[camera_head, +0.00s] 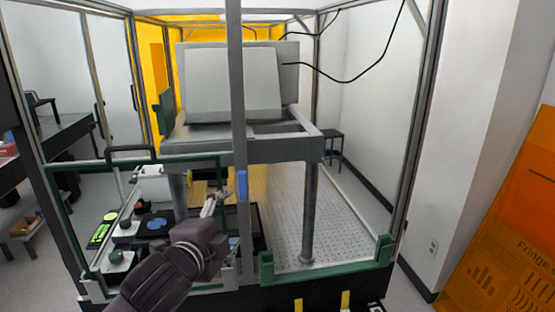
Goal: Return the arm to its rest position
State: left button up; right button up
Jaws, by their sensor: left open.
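My left arm comes in from the bottom left, in a dark sleeve. My left gripper (220,197) is open in front of the lower part of the grey upright post (239,100) of the frame. I see nothing between its fingers. Whether it touches the post or the green-edged door beside it, I cannot tell. My right gripper is not in view.
A metal frame encloses a perforated table (335,222) and a large grey instrument (233,85). A green-edged door panel (60,205) stands at the left front. Behind it are a black plate with a blue disc (157,224) and a green display (101,235). An orange board (510,240) leans at right.

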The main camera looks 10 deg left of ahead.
pick_arm(q)
jog(key=s+f+n+g, duration=0.3)
jog(key=s+f+n, duration=0.3)
jog(key=f, duration=0.8)
jog(key=s+a+f+n+g+y, duration=0.15)
jog(key=s+f+n+g, duration=0.3)
jog(key=s+f, duration=0.8)
jog(key=s+a+f+n+g, duration=0.4)
jog(key=s+f, duration=0.5)
jog(key=s, duration=0.6)
notch_tip(320, 180, down, 30)
jog(key=s+d+b, duration=0.2)
jog(key=b, duration=0.5)
jog(key=s+a+f+g+b, duration=0.1)
jog(key=s+f+b, duration=0.2)
jog(key=s+f, duration=0.5)
jog(key=s+a+f+g+b, duration=0.1)
jog(key=s+f+b, duration=0.3)
jog(key=s+f, duration=0.5)
notch_tip(320, 180, down, 8)
jog(key=shift+s+a+f, duration=0.15)
jog(key=shift+a, duration=0.6)
